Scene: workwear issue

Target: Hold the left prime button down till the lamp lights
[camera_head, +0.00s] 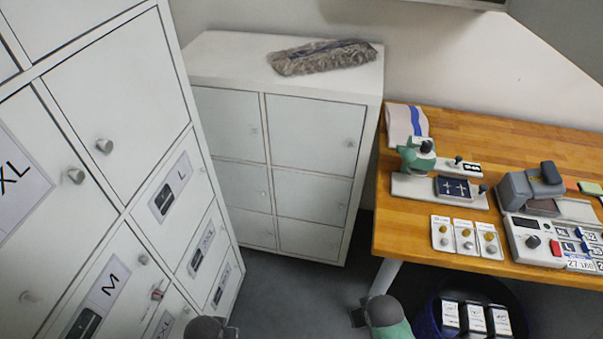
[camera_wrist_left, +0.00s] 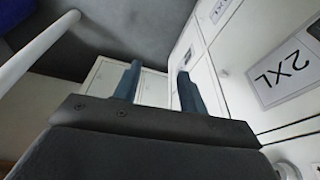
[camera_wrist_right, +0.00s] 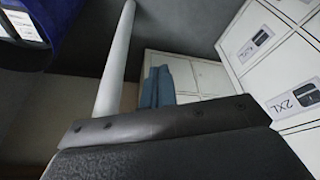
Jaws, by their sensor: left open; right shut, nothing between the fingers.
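Several small machines with knobs and buttons stand on the wooden table at the right in the head view. A green press (camera_head: 416,159) has a black knob on top. A white control box (camera_head: 522,230) carries a dark round button (camera_head: 533,241) and a red button (camera_head: 556,248). I cannot tell which one is the left prime button, and I make out no lit lamp. My left gripper (camera_wrist_left: 159,70) is open and empty in its wrist view. My right gripper (camera_wrist_right: 156,72) is shut and empty in its wrist view. Both are away from the machines.
White lockers (camera_head: 120,75) with size labels fill the left. A low white cabinet (camera_head: 225,62) bears a grey fluffy bundle (camera_head: 322,57). Three small knobbed plates (camera_head: 465,238) sit at the wooden table's (camera_head: 400,235) front edge. A dark blue bin (camera_head: 428,318) stands below.

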